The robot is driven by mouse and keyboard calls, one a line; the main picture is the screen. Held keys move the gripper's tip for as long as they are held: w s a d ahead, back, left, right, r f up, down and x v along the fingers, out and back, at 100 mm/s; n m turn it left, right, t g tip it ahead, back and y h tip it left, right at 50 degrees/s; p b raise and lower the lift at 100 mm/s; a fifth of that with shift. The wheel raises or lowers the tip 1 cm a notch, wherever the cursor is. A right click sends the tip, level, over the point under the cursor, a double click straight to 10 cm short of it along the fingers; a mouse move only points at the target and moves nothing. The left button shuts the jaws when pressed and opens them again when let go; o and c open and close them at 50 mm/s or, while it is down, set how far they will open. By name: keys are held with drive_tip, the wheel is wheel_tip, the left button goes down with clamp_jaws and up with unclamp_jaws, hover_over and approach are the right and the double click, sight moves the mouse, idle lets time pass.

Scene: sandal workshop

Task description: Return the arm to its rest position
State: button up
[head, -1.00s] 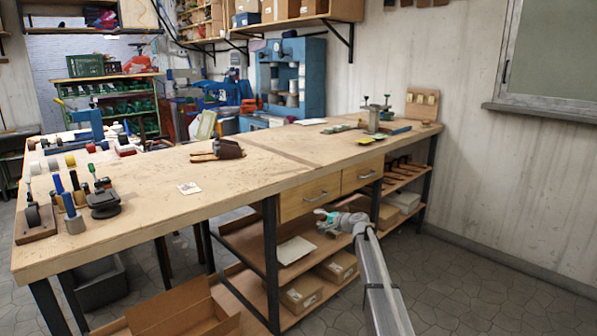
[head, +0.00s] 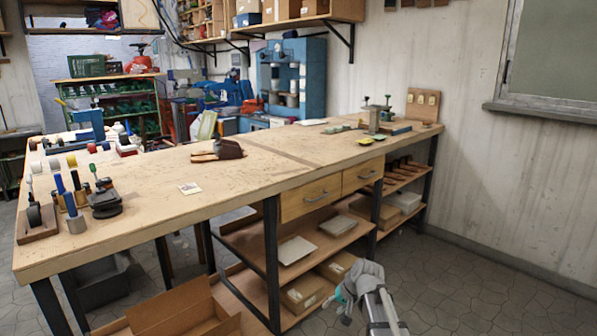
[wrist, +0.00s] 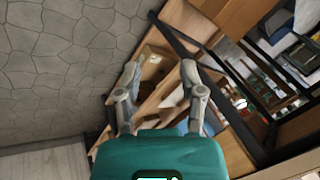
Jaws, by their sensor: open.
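My gripper (head: 342,298) is low in front of the workbench (head: 130,221), beside its lower shelves in the head view. In the wrist view my gripper (wrist: 160,78) shows two grey fingers spread apart with nothing between them. The bench's wooden shelves and dark legs lie beyond the fingers there. My arm reaches up from the bottom edge of the head view.
The bench has two drawers (head: 309,197) and shelves with boxes (head: 302,294). Tools and a brown sandal-like piece (head: 228,149) lie on top. An open cardboard box (head: 175,312) stands at lower left. Tiled floor (head: 470,290) is clear at right.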

drive_tip(key=s+d+f+n+g+h, duration=0.1)
drive_tip(key=s+d+n+g+h, duration=0.3)
drive_tip(key=s, duration=1.4)
wheel_tip(320, 180, up, 23)
drive_tip(key=d+m+t+p, duration=0.1)
drive_tip(key=d+m+p, duration=0.1)
drive_tip(key=p, duration=2.1)
drive_tip(key=shift+w+d+f+h+p, duration=0.15)
drive_tip(key=shift+w+f+h+p, duration=0.05)
drive_tip(key=shift+w+h+p, duration=0.2)
